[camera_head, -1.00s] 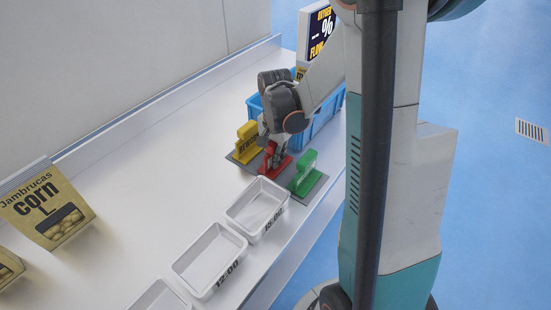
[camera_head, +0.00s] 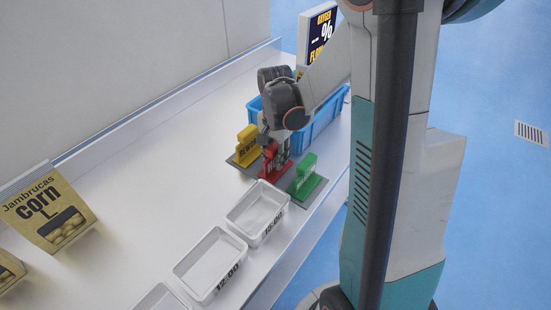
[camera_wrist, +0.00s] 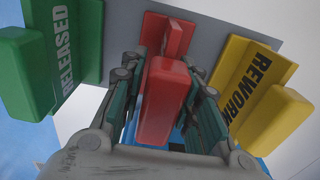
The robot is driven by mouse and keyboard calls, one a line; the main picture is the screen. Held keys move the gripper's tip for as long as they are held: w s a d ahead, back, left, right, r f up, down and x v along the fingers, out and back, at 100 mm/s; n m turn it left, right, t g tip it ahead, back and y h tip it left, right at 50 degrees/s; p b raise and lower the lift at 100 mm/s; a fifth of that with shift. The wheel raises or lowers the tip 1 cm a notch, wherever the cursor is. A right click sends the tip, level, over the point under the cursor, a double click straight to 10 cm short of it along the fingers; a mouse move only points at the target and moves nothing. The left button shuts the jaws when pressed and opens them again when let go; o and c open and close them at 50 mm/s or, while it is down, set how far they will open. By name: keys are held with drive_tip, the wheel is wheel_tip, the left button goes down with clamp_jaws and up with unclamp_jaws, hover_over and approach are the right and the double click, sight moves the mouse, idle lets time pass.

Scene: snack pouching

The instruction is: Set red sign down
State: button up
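The red sign (camera_head: 274,165) is upright over the middle of the grey stand (camera_head: 242,164), between the yellow sign (camera_head: 247,144) and the green sign (camera_head: 303,177). My gripper (camera_head: 270,143) points down over it. In the wrist view the red sign's handle (camera_wrist: 163,105) lies between my fingers (camera_wrist: 165,90), which look closed on its two sides. The green sign marked RELEASED (camera_wrist: 62,50) is at left and the yellow sign marked REWORK (camera_wrist: 250,85) at right. The contact of the red sign's base with the stand is partly hidden.
White trays (camera_head: 258,212) with time labels line the front edge of the counter (camera_head: 140,190). A blue crate (camera_head: 325,115) stands close behind my gripper. A corn carton (camera_head: 50,210) is at left. The counter between is clear.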

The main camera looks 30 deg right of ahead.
wheel_tip(320, 180, up, 10)
drive_tip(key=p, duration=0.2)
drive_tip(key=shift+p, duration=0.4)
